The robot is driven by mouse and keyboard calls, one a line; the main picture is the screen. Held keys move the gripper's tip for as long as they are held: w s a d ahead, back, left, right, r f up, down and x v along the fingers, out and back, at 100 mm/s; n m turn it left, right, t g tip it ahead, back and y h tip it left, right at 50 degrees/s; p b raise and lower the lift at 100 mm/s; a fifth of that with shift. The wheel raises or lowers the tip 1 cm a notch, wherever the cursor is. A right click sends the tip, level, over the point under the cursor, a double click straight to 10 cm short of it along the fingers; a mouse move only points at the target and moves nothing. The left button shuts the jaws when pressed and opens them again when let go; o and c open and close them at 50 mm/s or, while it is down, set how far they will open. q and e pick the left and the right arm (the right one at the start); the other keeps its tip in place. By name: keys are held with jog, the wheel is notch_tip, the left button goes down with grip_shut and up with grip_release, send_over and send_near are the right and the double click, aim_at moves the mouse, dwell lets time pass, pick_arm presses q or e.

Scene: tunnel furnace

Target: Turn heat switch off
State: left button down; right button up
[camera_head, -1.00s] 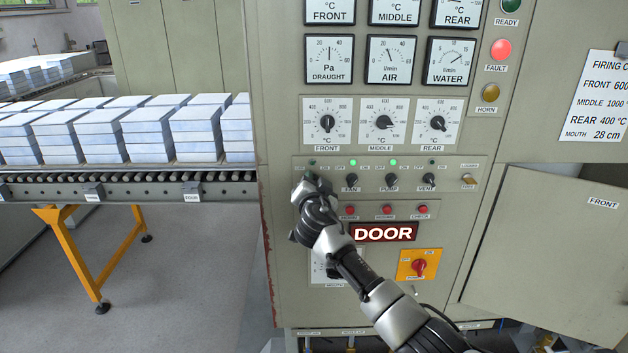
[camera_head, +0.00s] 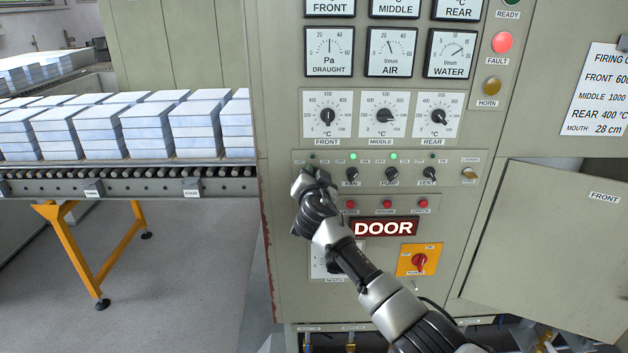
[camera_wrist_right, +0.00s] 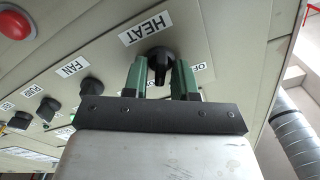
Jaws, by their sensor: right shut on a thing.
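The heat switch (camera_wrist_right: 159,52) is a black rotary knob beside the HEAT label (camera_wrist_right: 145,28), which appears upside down in the right wrist view. My right gripper (camera_wrist_right: 160,78) has its green fingers on either side of the knob's handle and is shut on it. In the head view my right gripper (camera_head: 312,184) is at the left end of the switch row and hides the heat switch. The small lamp above it (camera_head: 312,156) looks dark. My left gripper is not in view.
To the right in the same row are the FAN (camera_head: 352,174), PUMP (camera_head: 391,174) and VENT (camera_head: 430,173) switches. The fan and pump lamps are green. Red door buttons (camera_head: 387,204) sit just below. A roller conveyor (camera_head: 130,183) with stacked blocks is at the left.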

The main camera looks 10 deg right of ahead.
jog(key=shift+a+n+b, duration=0.15)
jog(key=shift+n+b, duration=0.95)
jog(key=shift+n, duration=2.2)
jog(key=shift+a+n+b, duration=0.15)
jog(key=shift+n+b, duration=0.95)
jog(key=shift+n, duration=2.2)
jog(key=o, duration=0.6)
jog(key=s+b, duration=0.1)
jog(key=s, duration=0.2)
jog(key=s+a+b, duration=0.1)
jog(key=s, duration=0.3)
jog(key=s+a+b, duration=0.1)
jog(key=s, duration=0.2)
jog(key=shift+s+a, duration=0.1)
jog(key=shift+s, duration=0.15)
